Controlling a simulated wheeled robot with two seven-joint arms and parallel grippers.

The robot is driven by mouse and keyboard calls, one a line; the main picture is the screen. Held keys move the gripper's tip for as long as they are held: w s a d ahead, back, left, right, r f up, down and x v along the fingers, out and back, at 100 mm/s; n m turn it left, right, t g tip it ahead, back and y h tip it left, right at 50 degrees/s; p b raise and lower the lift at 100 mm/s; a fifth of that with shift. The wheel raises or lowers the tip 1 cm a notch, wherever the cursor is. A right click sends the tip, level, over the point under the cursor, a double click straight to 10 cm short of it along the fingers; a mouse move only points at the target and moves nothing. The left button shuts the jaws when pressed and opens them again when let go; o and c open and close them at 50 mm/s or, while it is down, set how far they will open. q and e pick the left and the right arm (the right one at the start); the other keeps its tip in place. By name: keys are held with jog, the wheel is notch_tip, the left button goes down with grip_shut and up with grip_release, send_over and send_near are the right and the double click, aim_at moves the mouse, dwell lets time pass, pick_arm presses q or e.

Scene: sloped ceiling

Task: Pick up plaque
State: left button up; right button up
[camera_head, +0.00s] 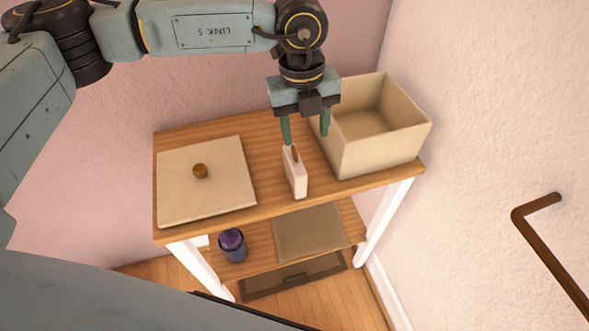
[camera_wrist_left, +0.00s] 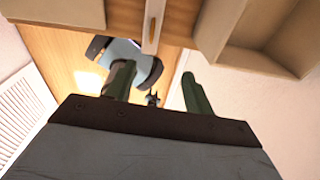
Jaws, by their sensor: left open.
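The plaque looks like a small, thin cream block (camera_head: 295,173) with a brown mark near its top. It stands upright on the wooden table top, between the flat lid and the open box. My left gripper (camera_head: 305,139) is open and empty, pointing down over the table. In the head view its left finger ends at the plaque's top edge and its right finger hangs to the right of it. The wrist view shows the plaque (camera_wrist_left: 153,26) ahead of the two green fingers (camera_wrist_left: 157,84), not between them. Contact cannot be told. My right gripper is not in view.
An open cream box (camera_head: 385,150) stands right of the plaque. A flat square lid (camera_head: 222,190) with a brown knob lies left on the table (camera_head: 270,205). The lower shelf holds a dark purple jar (camera_head: 233,246) and a mat (camera_head: 310,232). A brown rail (camera_head: 550,245) is on the right wall.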

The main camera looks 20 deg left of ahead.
aim_at(295, 157)
pick_arm(q)
jog(key=shift+w+a+f+y, duration=0.15)
jog(key=shift+w+a+y, duration=0.1)
jog(key=shift+a, duration=0.3)
jog(key=shift+w+a+f+y, duration=0.1)
jog(key=shift+w+a+y, duration=0.15)
jog(key=shift+a, duration=0.3)
notch_tip(295, 157, down, 6)
jog(key=shift+f, duration=0.1)
jog(key=shift+w+a+f+b, duration=0.1)
jog(key=shift+f+b, duration=0.1)
jog(key=shift+f, duration=1.35)
jog(key=shift+w+a+f+b, duration=0.1)
jog(key=shift+f+b, duration=0.05)
jog(key=shift+f, duration=1.35)
jog(key=shift+d+r, duration=0.1)
grip_shut()
